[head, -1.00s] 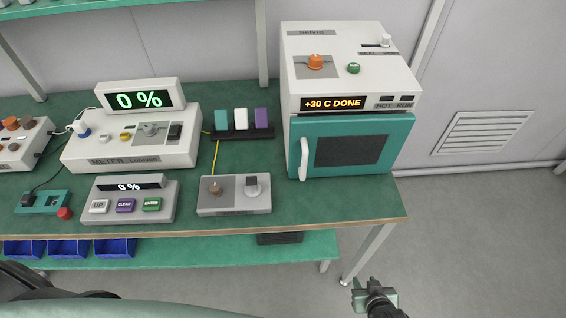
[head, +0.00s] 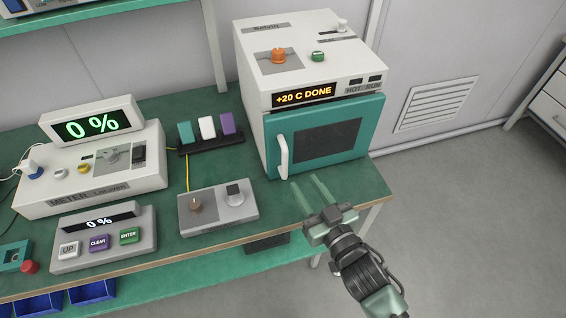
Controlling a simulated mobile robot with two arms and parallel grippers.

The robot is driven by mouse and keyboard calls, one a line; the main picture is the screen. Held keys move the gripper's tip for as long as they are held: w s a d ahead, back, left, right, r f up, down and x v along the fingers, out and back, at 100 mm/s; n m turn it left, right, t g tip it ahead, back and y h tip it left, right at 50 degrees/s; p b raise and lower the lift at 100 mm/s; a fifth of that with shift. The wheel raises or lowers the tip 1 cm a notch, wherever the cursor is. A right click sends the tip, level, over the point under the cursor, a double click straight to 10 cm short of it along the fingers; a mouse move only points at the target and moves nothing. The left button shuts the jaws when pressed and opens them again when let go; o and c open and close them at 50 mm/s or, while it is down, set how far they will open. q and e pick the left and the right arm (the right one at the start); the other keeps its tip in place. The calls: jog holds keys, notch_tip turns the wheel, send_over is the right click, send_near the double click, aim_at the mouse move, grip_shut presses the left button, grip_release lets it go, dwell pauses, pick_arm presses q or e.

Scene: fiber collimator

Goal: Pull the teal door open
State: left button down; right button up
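The teal door (head: 359,133) is on the front of a white oven-like box at the back right of the bench, and it looks shut. Its white vertical handle (head: 283,157) is on the door's left side. The display above the door reads "+20 C DONE". My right gripper (head: 306,190) is in front of and below the door, over the bench's front edge, with its two pale green fingers apart and nothing between them. The fingers point toward the door and are apart from the handle. My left gripper is not in view.
A meter box (head: 95,168) and a keypad box (head: 103,240) are further left. A rack (head: 212,143) with coloured blocks stands left of the oven. The floor on the right is clear.

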aim_at(286, 167)
jog(key=shift+n+y, duration=0.3)
jog(key=shift+y, duration=0.3)
jog(key=x, duration=0.5)
jog(key=a+r+p+x, duration=0.1)
jog(key=x, duration=0.2)
jog(key=shift+s+a, duration=0.2)
jog(key=shift+s, duration=0.05)
grip_shut()
dwell(0.6)
